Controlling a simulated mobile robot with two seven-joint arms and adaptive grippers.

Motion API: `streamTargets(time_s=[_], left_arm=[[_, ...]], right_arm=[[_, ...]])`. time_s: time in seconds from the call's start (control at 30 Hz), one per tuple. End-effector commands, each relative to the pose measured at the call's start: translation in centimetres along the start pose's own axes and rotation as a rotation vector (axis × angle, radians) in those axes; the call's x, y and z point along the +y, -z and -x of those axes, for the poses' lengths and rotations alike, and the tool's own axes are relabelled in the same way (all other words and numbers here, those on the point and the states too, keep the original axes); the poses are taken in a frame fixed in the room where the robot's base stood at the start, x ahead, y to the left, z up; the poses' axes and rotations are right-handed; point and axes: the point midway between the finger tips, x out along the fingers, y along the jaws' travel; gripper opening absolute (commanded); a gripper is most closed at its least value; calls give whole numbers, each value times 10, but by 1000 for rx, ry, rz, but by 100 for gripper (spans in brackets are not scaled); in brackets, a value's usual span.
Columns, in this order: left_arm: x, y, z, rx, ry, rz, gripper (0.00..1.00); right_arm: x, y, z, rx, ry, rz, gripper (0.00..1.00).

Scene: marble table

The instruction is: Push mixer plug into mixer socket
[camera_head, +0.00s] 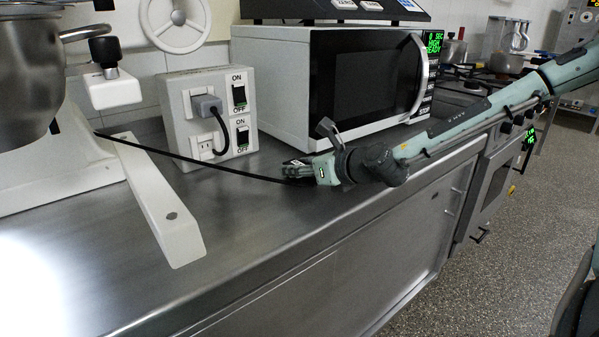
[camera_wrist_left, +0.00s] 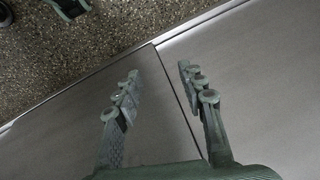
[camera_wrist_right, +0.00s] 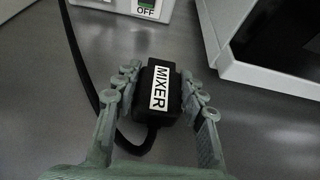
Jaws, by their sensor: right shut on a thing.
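My right gripper (camera_head: 300,171) is low over the steel counter, right of the socket box and in front of the microwave. It is shut on a black plug labelled MIXER (camera_wrist_right: 160,90), which lies between both fingers in the right wrist view. The mixer cord (camera_head: 195,160) runs from the plug to the mixer at left. The socket box (camera_head: 173,122) has two outlets; a grey plug (camera_head: 207,105) is in the upper one, and the lower socket (camera_head: 202,147) is empty. Outlet labels are not readable. My left gripper (camera_wrist_left: 159,75) is open and empty over grey metal surfaces.
The white mixer (camera_head: 65,165) with its steel bowl stands at left, its foot reaching forward. A microwave (camera_head: 330,85) stands behind my right gripper. The counter (camera_head: 260,225) in front of the socket box is clear apart from the cord.

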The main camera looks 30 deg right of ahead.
Motion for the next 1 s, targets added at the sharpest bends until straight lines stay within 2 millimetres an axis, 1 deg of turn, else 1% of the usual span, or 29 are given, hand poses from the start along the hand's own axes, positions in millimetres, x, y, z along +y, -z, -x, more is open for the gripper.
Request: streamTargets(time_s=[0.23, 0.37, 0.53, 0.63, 0.67, 0.7, 0.77, 0.8, 0.87, 1.0], left_arm=[[3, 0, 0, 0, -6, 6, 40], [4, 0, 1, 1, -7, 6, 40], [4, 1, 0, 3, -9, 6, 40], [4, -1, -3, -2, -10, 5, 40], [5, -3, -8, -6, -11, 4, 40], [5, -4, -13, -9, -10, 3, 40], [5, -5, -13, -13, -9, 3, 40], [5, -5, -11, -14, -8, 2, 40], [3, -3, -7, -10, -5, 1, 40], [0, 6, 6, 13, 1, -1, 40]], right_arm=[[0, 0, 0, 0, 0, 0, 11], [0, -4, 2, -2, 0, 1, 11], [0, -22, 8, -5, 1, 2, 11], [0, -41, 16, -6, 2, 5, 11], [4, -44, 18, -4, 0, 6, 11], [15, -45, 18, 0, -3, 8, 11], [28, -51, 20, 2, -2, 9, 11], [36, -58, 22, -1, -2, 8, 11], [50, -64, 24, 1, -2, 9, 11], [79, -82, 30, 0, 0, 8, 11]])
